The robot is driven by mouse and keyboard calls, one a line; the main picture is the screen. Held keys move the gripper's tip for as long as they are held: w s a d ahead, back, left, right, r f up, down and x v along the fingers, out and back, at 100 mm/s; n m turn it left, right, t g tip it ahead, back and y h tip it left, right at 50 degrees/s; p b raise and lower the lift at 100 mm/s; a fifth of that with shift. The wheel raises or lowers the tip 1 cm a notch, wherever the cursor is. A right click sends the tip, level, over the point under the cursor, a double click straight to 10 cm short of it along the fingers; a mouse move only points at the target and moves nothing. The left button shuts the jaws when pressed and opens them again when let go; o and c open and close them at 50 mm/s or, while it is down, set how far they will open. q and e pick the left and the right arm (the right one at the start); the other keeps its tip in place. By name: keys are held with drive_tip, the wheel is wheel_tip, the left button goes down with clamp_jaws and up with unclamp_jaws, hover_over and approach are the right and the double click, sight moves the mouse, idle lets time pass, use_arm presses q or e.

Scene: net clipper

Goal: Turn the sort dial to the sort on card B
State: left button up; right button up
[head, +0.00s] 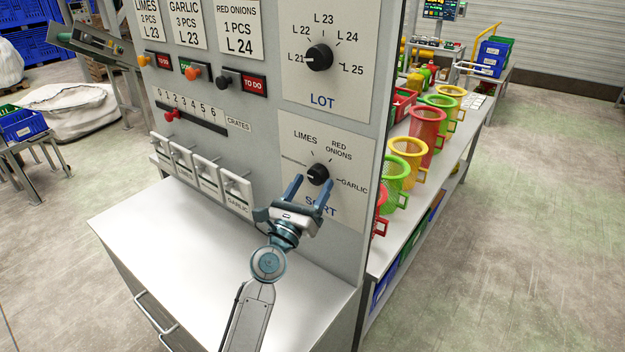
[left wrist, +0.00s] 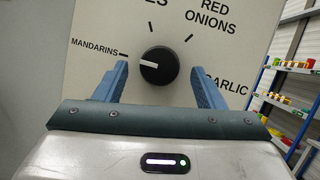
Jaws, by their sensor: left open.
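The sort dial (head: 317,174) is a black round knob on a white panel, marked limes, red onions and garlic. In the left wrist view the dial (left wrist: 158,66) has its white mark pointing left, at mandarins. My left gripper (head: 313,181) is open in front of the dial. In the left wrist view its blue fingers stand left and right of the knob, with gaps on both sides; I cannot tell how deep they reach. Cards for limes (head: 148,18), garlic (head: 186,22) and red onions (head: 238,28) hang above. Their letters are out of view. My right gripper is not in view.
The lot dial (head: 319,58) is above the sort dial. A crates slider (head: 172,115), small coloured knobs and several white levers (head: 236,190) are left of it. A bare metal counter (head: 200,270) lies below. Coloured baskets (head: 427,125) stand on a shelf to the right.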

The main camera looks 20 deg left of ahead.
use_arm(q)
drive_tip(key=shift+w+d+r, duration=0.1)
drive_tip(key=shift+w+r, duration=0.15)
drive_tip(key=shift+w, duration=0.25)
